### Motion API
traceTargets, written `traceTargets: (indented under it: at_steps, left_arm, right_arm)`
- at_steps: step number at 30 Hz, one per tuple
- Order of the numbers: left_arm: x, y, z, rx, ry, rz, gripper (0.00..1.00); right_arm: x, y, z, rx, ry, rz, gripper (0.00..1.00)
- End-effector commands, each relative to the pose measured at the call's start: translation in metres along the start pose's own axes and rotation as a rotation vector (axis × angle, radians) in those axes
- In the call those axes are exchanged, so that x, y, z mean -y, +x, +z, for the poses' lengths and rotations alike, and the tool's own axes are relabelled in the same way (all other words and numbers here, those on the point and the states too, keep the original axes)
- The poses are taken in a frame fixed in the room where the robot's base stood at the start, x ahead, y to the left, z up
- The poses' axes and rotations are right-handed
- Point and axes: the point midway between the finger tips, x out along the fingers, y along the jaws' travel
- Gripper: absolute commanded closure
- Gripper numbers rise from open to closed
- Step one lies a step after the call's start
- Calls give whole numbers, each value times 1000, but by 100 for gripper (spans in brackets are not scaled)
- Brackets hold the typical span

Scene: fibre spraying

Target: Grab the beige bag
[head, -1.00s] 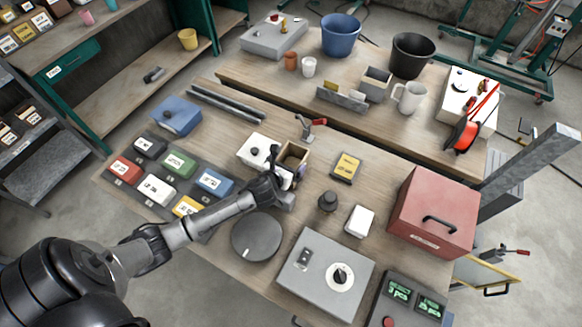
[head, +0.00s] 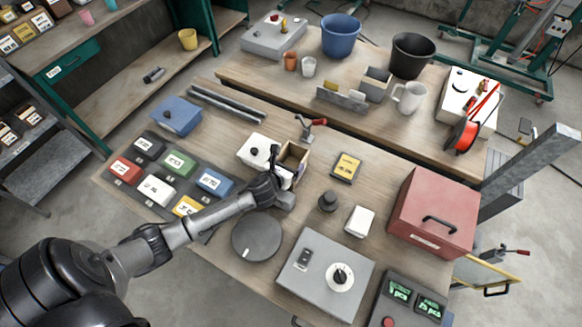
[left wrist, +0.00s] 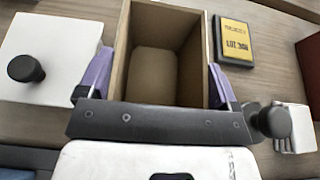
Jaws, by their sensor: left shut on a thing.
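The beige bag (head: 293,155) looks like an open-topped tan box with stiff walls, standing near the middle of the front table. In the left wrist view the bag (left wrist: 165,58) is upright, with its opening towards the camera and a pale floor inside. My left gripper (head: 283,172) is at its near side. Its purple fingers (left wrist: 160,85) lie along the left and right outer walls, shut on the bag. The gripper's dark crossbar hides the bag's near edge. My right gripper is in neither view.
A white box with a black knob (head: 258,151) is close on the left. A dark round disc (head: 257,236) and a grey control box (head: 325,274) are in front.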

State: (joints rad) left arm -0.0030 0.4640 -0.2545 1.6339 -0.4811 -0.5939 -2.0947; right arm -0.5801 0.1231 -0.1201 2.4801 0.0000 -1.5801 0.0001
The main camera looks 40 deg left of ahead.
Motion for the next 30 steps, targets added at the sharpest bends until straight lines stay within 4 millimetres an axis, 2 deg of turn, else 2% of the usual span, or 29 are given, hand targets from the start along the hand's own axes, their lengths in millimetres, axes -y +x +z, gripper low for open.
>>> traceTargets:
  at_steps: [1,3,14,30]
  left_arm:
    - [0,0,2,3,1,-1,75]
    - [0,0,2,3,1,-1,83]
    - [0,-1,5,4,1,0,83]
    - [0,-14,38,5,1,-1,83]
  right_arm:
    - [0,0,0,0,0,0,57]
    - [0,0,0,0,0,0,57]
    - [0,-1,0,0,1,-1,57]
    - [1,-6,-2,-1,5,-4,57]
